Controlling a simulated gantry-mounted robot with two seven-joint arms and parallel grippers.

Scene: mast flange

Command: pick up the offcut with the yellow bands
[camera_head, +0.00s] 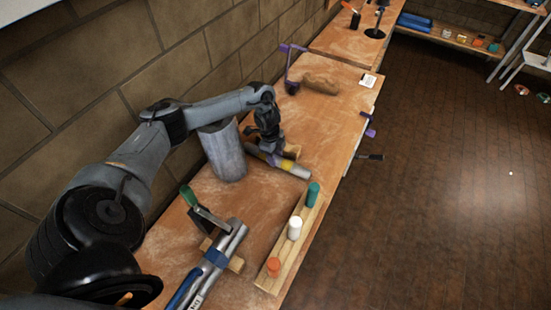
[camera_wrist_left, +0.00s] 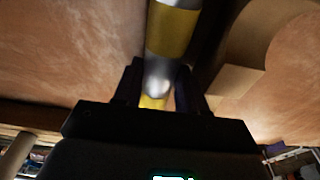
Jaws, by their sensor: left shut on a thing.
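The offcut, a grey metal tube with yellow bands (camera_head: 299,170), lies low over the workbench beside a wooden block (camera_head: 292,152). My left gripper (camera_head: 266,148) comes down on it from above, near its far-left part. In the left wrist view the offcut (camera_wrist_left: 172,32) runs between the two dark fingers of the left gripper (camera_wrist_left: 158,88), which is shut on it. A yellow band shows beyond the fingers and another between them. I cannot tell whether the offcut touches the block or the bench. My right gripper is not in view.
A thick grey cylinder (camera_head: 224,152) stands close to my left arm by the wall. A wooden rack (camera_head: 284,252) with green, white and orange pegs is at the front edge. Bundled tubes (camera_head: 209,268) and a green-handled tool (camera_head: 189,196) lie nearer. Purple clamps (camera_head: 292,68) grip the bench farther off.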

